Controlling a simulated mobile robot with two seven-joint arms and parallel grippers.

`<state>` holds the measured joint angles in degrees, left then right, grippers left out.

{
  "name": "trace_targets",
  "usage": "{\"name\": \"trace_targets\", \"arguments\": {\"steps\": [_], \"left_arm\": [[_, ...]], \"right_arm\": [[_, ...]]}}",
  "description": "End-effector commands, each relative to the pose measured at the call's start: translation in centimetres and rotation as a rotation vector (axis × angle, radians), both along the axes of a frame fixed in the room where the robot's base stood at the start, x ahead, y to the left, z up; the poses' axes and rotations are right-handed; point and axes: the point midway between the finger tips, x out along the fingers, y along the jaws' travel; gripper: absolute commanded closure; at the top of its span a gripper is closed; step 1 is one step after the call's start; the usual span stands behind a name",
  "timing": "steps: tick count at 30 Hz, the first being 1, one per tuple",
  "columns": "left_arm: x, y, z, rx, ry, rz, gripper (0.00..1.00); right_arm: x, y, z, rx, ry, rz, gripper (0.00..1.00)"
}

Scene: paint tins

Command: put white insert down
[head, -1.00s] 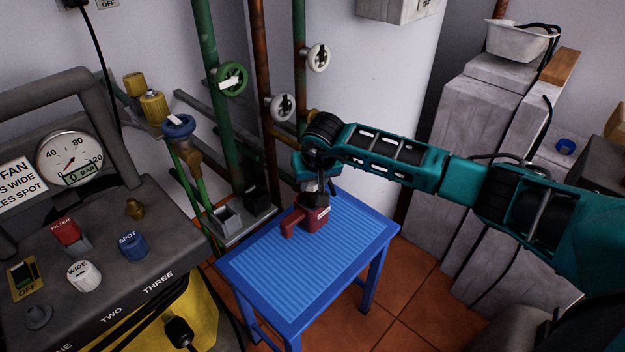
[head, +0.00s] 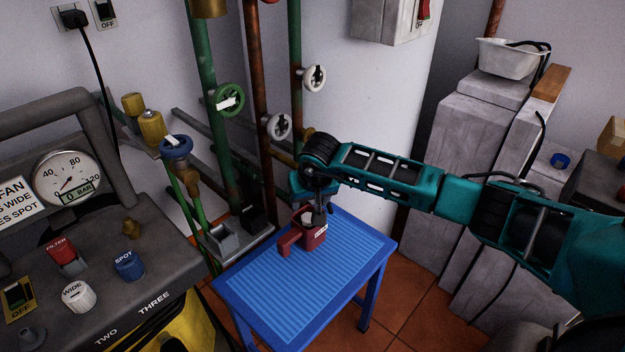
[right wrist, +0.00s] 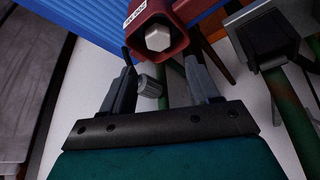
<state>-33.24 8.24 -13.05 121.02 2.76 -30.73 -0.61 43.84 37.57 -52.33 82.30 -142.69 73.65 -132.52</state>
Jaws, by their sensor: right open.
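A white hexagonal insert (right wrist: 159,38) sits inside the opening of a dark red box-like holder (right wrist: 147,13) in the right wrist view. In the head view the holder (head: 313,238) stands on the blue table (head: 262,311), with a bit of the white insert (head: 307,215) showing at its top. My right gripper (right wrist: 160,65) is open, its fingers apart and the insert just beyond their tips. In the head view the right gripper (head: 319,214) is over the holder and partly hides it. My left gripper is out of view.
Behind the table are pipes with valve wheels (head: 228,99) and small grey boxes (head: 222,239). A control panel (head: 110,262) fills the left. Grey blocks (head: 470,150) stand at the right. The table's front is clear. A grey ribbed knob (right wrist: 148,86) shows between my fingers.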

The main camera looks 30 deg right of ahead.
Motion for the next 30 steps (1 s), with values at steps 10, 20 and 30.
{"name": "trace_targets", "arguments": {"steps": [10,20,30], "left_arm": [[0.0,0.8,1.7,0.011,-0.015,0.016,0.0],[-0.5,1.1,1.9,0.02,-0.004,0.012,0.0],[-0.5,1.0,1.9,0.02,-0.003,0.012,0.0]], "right_arm": [[-2.9,0.6,7.7,-0.003,-0.007,0.003,0.4],[-4.5,1.1,11.3,0.0,-0.007,0.001,0.4],[-7.5,8.1,8.6,0.327,0.088,-0.056,0.4]]}}
